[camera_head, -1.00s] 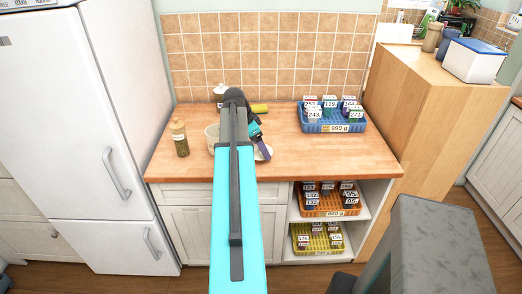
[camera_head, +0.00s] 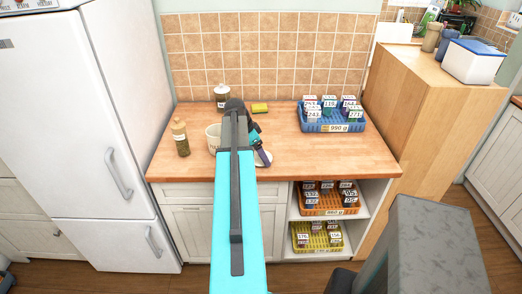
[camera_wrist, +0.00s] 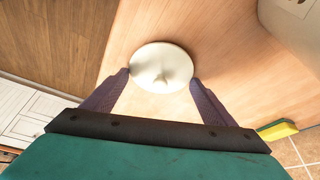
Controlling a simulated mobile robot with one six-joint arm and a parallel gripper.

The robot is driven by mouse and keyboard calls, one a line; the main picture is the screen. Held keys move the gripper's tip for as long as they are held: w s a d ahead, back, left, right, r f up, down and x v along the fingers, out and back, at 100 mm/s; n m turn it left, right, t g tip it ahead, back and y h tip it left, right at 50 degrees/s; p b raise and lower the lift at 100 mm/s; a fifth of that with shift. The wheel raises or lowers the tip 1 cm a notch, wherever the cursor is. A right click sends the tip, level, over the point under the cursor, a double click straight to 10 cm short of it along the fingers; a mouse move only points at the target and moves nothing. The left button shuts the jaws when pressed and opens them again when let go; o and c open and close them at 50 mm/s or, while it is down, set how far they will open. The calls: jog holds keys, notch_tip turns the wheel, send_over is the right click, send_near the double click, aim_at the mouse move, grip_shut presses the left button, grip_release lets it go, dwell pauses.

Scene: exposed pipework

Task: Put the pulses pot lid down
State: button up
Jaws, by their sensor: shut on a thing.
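The pulses pot lid (camera_wrist: 161,60) is a round, pale lid with a small raised middle. My gripper (camera_wrist: 160,80) is shut on it, one dark finger at each side. In the head view the lid (camera_head: 264,159) shows at the tip of my gripper (camera_head: 260,152), over the front part of the wooden counter (camera_head: 335,160). I cannot tell whether it touches the counter. A cream pot (camera_head: 213,137) stands left of my arm, partly hidden by it. A pale labelled pot also shows at the wrist view's top right (camera_wrist: 296,22).
A jar with brown contents (camera_head: 180,138) stands at the counter's left. Another lidded jar (camera_head: 221,93) and a yellow-green sponge (camera_head: 260,107) are at the back. A blue crate of numbered packets (camera_head: 332,126) stands at the right. The counter between lid and crate is clear.

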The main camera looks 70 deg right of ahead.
jog(key=shift+f, duration=0.1)
jog(key=o, duration=1)
jog(key=shift+o, duration=0.2)
jog(key=shift+r, duration=0.2)
jog(key=b+v, duration=0.3)
jog(key=v, duration=0.9)
jog(key=shift+f, duration=0.1)
